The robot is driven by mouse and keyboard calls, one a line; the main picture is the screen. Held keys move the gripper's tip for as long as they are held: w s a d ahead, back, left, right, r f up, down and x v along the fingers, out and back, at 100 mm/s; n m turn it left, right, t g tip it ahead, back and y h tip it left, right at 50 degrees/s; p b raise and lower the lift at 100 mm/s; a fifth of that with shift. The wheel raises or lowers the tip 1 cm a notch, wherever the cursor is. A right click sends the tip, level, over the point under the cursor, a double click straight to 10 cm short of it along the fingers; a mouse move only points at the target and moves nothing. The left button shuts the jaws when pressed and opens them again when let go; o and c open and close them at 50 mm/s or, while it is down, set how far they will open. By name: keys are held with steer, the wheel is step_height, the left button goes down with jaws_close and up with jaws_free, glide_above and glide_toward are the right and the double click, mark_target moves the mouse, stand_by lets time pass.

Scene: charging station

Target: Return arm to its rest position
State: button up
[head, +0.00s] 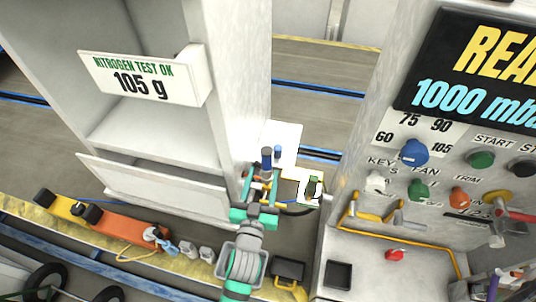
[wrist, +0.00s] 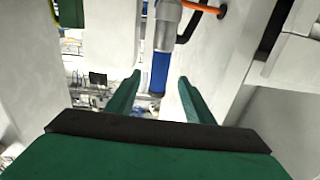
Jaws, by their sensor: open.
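My gripper (head: 261,178) is at the lower middle of the head view, in front of the gap between the white cabinet and the control panel. In the wrist view my gripper (wrist: 160,77) has its two green fingers spread apart with nothing held between them. A blue cylinder with a grey metal top (wrist: 161,68) shows between and beyond the fingertips. I cannot tell from this view how far past them it is. In the head view, two blue-topped parts (head: 266,157) stand just beyond the fingers.
A white cabinet (head: 230,80) with a "105 g" sign (head: 142,77) stands left. The control panel (head: 425,165) with coloured knobs stands right. A yellow-orange block row (head: 115,222) and a dark yellow-trimmed box (head: 289,272) lie near the arm. An orange-and-black cable (wrist: 205,8) hangs near the cylinder.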

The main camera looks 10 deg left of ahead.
steer(key=s+d+f+m+g+h, duration=0.1)
steer(key=s+d+f, duration=0.15)
steer(key=s, duration=0.55)
steer(key=s+d+f+m, duration=0.1)
steer(key=s+f, duration=0.3)
steer(key=s, duration=0.4)
steer(key=s+d, duration=0.4)
steer(key=s, duration=0.4)
steer(key=s+d+n+g, duration=0.1)
steer(key=s+d, duration=0.4)
steer(key=s, duration=0.2)
steer(key=shift+s+r+g, duration=0.3)
steer(key=shift+s+r, duration=0.1)
